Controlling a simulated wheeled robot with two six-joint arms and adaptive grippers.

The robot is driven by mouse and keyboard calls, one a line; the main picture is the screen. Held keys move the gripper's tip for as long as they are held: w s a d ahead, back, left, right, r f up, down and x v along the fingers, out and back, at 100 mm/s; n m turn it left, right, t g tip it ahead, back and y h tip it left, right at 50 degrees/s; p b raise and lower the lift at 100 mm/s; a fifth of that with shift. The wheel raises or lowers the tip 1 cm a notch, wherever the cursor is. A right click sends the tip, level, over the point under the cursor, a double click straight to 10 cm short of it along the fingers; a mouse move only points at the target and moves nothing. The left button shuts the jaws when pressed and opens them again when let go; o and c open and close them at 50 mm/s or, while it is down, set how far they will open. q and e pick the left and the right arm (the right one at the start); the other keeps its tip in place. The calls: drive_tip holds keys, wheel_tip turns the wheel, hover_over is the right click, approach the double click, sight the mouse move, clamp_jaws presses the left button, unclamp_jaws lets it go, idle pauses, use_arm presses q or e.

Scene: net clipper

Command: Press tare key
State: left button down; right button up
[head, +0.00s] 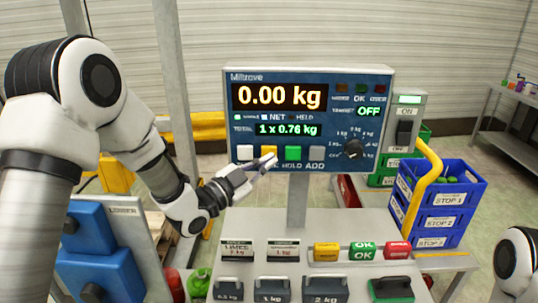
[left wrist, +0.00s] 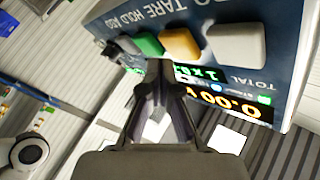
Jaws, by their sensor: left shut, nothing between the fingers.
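The scale's display panel (head: 352,90) stands upright on a post and reads 0.00 kg. Below the readout is a row of keys: white (head: 245,152), yellow (head: 269,150), green (head: 293,153) and grey (head: 317,153). The yellow key (left wrist: 181,43) lines up with the TARE label in the left wrist view. My left gripper (head: 268,163) is shut and empty, its tips at the lower edge of the yellow key. In the left wrist view the tips (left wrist: 160,68) lie just short of that key; I cannot tell whether they touch. My right gripper is out of view.
A dark knob (head: 353,148) and a switch box (head: 404,122) with a yellow cable sit to the right. Weights (head: 272,289) and small coloured blocks (head: 362,250) lie on the bench below. Blue crates (head: 440,205) stand at right.

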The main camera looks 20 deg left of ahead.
use_arm(q)
drive_tip(key=s, duration=0.2)
drive_tip(key=s+d+b, duration=0.1)
drive_tip(key=s, duration=0.1)
drive_tip(key=shift+s+d+b, duration=0.2)
drive_tip(key=shift+s+b, duration=0.1)
drive_tip(key=shift+s, duration=0.1)
idle(0.4)
